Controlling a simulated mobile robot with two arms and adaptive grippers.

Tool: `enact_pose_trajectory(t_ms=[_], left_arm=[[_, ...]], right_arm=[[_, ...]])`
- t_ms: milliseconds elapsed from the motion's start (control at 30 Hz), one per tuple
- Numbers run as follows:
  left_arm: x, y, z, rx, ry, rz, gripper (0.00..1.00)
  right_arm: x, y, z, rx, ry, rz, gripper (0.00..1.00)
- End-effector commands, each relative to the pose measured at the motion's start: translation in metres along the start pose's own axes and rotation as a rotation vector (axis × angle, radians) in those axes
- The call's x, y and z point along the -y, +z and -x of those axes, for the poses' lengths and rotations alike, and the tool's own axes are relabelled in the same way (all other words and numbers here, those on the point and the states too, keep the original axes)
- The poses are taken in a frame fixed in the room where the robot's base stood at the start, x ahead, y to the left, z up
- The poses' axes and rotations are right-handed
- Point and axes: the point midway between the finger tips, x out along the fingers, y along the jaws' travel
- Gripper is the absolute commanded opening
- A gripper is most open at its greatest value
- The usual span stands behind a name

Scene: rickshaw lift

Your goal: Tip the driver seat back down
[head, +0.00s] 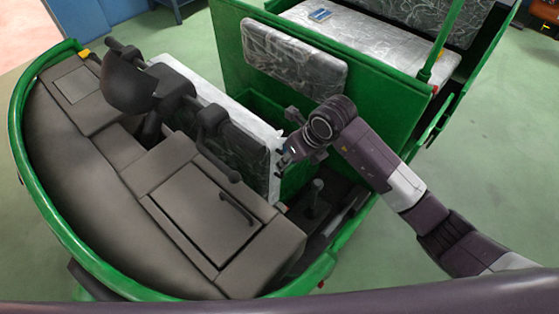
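The driver seat (235,140) is tipped up on its edge behind the handlebar. It shows a dark, plastic-wrapped face toward the dashboard and a white edge along its top and right side. The handlebar and its dark head hide part of it. My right gripper (284,154) is at the right edge of the seat, close to or touching it. I cannot tell whether it is open or shut, since its fingers are small and partly hidden. My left gripper is not in view.
The plastic-wrapped backrest (295,58) is on the green partition (365,118) behind the seat. The handlebar (195,115) and dark dashboard (190,195) stand in front. A lever (315,195) rises below my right gripper. A passenger bench (355,38) is behind the partition.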

Motion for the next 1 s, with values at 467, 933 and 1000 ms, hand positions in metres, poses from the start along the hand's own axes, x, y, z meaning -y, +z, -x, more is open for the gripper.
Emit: enact_pose_trajectory(t_ms=[467, 933, 1000], left_arm=[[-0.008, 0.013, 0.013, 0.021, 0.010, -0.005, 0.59], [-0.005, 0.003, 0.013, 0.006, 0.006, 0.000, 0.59], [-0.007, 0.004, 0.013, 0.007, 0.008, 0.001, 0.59]], right_arm=[[-0.001, 0.001, -0.050, 0.001, 0.003, -0.001, 0.26], [-0.001, 0.001, -0.051, 0.002, 0.002, 0.000, 0.03], [-0.001, 0.001, -0.051, 0.002, 0.002, 0.000, 0.00]])
